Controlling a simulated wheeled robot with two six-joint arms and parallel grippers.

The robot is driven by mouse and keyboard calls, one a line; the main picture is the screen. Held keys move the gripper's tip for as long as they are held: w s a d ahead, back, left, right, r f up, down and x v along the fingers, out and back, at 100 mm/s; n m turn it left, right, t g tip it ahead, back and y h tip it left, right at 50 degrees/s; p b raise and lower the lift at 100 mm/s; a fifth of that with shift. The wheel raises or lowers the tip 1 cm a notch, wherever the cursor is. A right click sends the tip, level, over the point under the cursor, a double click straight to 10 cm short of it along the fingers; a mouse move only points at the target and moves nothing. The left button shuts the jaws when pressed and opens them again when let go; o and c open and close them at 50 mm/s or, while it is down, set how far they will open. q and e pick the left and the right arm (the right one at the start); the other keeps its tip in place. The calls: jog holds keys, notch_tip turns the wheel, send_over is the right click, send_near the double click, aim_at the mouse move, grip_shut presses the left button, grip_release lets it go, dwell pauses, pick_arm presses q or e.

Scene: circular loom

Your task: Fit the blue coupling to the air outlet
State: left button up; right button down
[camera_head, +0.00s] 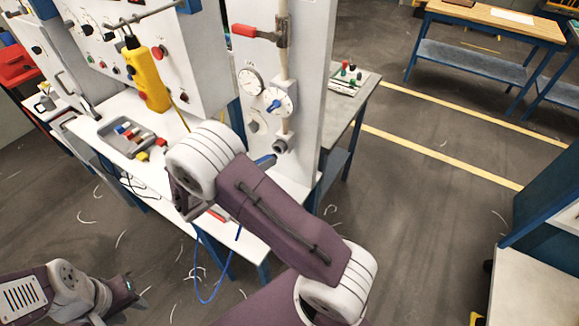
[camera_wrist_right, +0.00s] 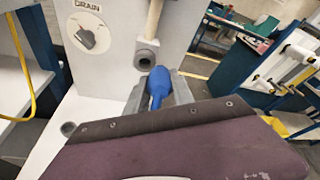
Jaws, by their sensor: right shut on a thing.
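The blue coupling (camera_wrist_right: 158,86) is held between the grey jaws of my right gripper (camera_wrist_right: 160,94), its narrow end toward the camera. In the head view, part of the coupling (camera_head: 265,161) shows beyond my right arm, which hides most of that gripper. The air outlet (camera_head: 280,146) is a grey round fitting at the bottom of a vertical pipe on the white panel. In the wrist view the outlet (camera_wrist_right: 147,57) is just above the coupling; I cannot tell whether they touch. My left gripper (camera_head: 128,288) is low at the left, its jaws unclear.
A blue hose (camera_head: 203,296) hangs in a loop below the bench. The panel carries gauges (camera_head: 249,82) and a red-handled valve (camera_head: 257,34). A yellow pendant (camera_head: 147,78) hangs left of my arm. A grey tray (camera_head: 127,138) of parts lies on the white bench.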

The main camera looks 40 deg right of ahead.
jog(key=a+f+n+t+h, duration=0.1)
jog(key=a+f, duration=0.1)
jog(key=a+f+t+h, duration=0.1)
jog(key=a+t, duration=0.1)
jog(key=shift+a+f+n, duration=0.2)
jog(key=shift+f+n, duration=0.2)
jog(key=shift+d, duration=0.1)
jog(key=x, duration=0.6)
jog(key=shift+d, duration=0.25)
jog(key=shift+w+r, duration=0.15)
jog(key=shift+d, duration=0.15)
dwell(0.4)
